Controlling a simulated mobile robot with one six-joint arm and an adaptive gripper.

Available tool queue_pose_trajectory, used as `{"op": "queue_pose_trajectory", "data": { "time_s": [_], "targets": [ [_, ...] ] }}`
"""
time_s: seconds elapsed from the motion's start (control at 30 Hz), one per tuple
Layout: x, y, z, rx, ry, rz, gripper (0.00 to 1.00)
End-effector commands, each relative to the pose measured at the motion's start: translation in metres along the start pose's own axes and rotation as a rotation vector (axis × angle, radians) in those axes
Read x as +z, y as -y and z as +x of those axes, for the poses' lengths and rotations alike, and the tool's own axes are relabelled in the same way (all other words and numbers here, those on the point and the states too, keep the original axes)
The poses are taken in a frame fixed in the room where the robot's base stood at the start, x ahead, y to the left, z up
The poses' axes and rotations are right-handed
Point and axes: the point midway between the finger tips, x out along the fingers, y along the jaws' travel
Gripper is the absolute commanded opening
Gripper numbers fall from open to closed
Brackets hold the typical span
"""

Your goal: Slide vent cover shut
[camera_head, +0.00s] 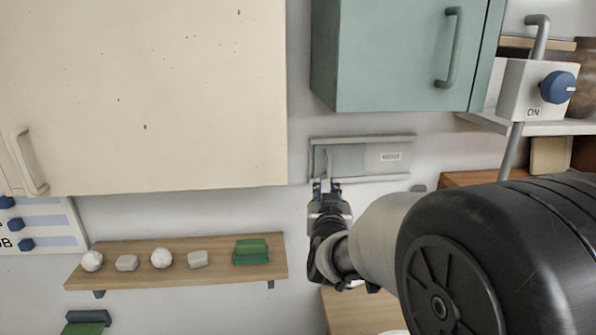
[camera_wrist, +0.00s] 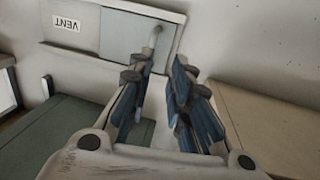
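The vent (camera_head: 360,158) is a pale grey plate on the wall, held between an upper and a lower rail. A sliding cover (camera_wrist: 123,36) of a slightly darker grey fills its left part in the head view, beside the labelled part. The cover's slim upright handle (camera_head: 328,160) stands near its left end in the head view; it also shows in the wrist view (camera_wrist: 153,40). My gripper (camera_head: 326,184) is just below the handle in the head view. In the wrist view its blue-padded fingers (camera_wrist: 162,68) are apart, with the handle just beyond the tips. Contact cannot be told.
A green cabinet (camera_head: 395,55) hangs right above the vent, and a cream cabinet (camera_head: 140,95) is to the left. A wooden shelf (camera_head: 215,272) with several pale lumps and a green block is lower left. A blue-knobbed switch box (camera_head: 525,90) is at right. Bare wall lies below the vent.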

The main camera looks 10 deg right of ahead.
Motion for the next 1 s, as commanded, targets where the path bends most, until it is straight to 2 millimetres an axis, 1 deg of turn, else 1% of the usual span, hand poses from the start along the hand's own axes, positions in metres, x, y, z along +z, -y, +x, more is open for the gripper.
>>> {"op": "queue_pose_trajectory", "data": {
  "time_s": [0.07,0.17,0.27,0.3,0.37,0.4,0.47,0.5,0.57,0.6,0.67,0.7,0.8,0.9,1.0],
  "targets": [
    [0.005,0.003,-0.016,-0.037,0.061,0.008,0.19],
    [0.019,0.007,-0.046,-0.092,0.178,0.014,0.19],
    [0.037,0.009,-0.084,-0.141,0.305,0.011,0.19],
    [0.046,0.009,-0.101,-0.157,0.358,0.008,0.19],
    [0.059,0.007,-0.127,-0.177,0.437,0.001,0.19],
    [0.069,0.005,-0.145,-0.188,0.488,-0.005,0.19],
    [0.084,0.001,-0.174,-0.199,0.568,-0.015,0.19],
    [0.095,-0.003,-0.194,-0.204,0.622,-0.025,0.19],
    [0.111,-0.009,-0.225,-0.206,0.702,-0.036,0.19],
    [0.122,-0.015,-0.246,-0.205,0.755,-0.046,0.19],
    [0.139,-0.023,-0.277,-0.198,0.831,-0.059,0.19],
    [0.149,-0.029,-0.296,-0.192,0.880,-0.067,0.19],
    [0.169,-0.042,-0.337,-0.172,0.980,-0.084,0.19],
    [0.183,-0.051,-0.365,-0.154,1.050,-0.096,0.19],
    [0.190,-0.057,-0.381,-0.141,1.090,-0.102,0.19]
  ]
}}
